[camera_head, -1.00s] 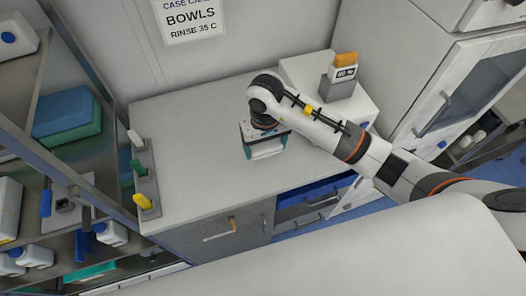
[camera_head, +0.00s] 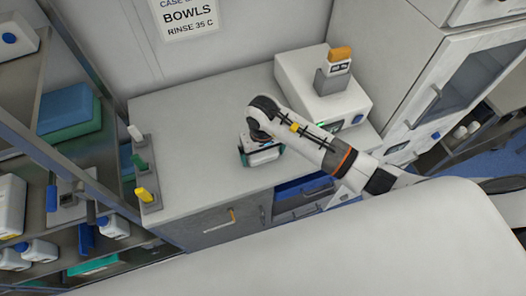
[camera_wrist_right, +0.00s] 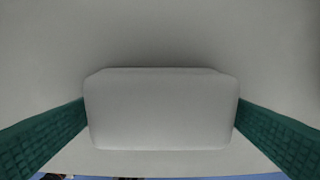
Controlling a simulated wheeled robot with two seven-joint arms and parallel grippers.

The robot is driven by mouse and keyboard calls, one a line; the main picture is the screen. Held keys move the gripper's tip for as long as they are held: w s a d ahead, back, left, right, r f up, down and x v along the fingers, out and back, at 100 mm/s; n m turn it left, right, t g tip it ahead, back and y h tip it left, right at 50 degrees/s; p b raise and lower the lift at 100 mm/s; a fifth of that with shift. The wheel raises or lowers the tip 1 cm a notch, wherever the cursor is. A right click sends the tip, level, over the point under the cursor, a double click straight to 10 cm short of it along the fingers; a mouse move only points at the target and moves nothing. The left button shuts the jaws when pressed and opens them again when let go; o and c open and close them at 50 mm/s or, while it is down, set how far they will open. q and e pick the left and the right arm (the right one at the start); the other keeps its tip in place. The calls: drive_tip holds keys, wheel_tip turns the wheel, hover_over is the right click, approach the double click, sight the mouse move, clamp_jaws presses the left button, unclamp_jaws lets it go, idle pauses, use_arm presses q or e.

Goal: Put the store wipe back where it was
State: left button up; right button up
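A plain white block (camera_wrist_right: 162,110), which I take to be the store wipe, sits between the green finger pads of my right gripper (camera_wrist_right: 162,125) in the right wrist view. Both pads meet its sides. In the head view my right gripper (camera_head: 262,156) points down at the grey counter (camera_head: 190,125), near its front edge. The arm and fingers hide most of the block there. I cannot tell whether the block touches the counter. My left gripper is not in view.
A small rack (camera_head: 147,178) with white, green and yellow handles stands at the counter's left. A white device (camera_head: 320,85) with an orange-topped grey holder (camera_head: 335,72) stands at the right. Shelving (camera_head: 60,150) borders the left. The counter's middle is clear.

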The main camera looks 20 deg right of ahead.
sight(263, 153)
drive_tip(key=shift+r, duration=0.1)
drive_tip(key=shift+r, duration=0.15)
wheel_tip(263, 153, up, 12)
drive_tip(key=b, duration=0.4)
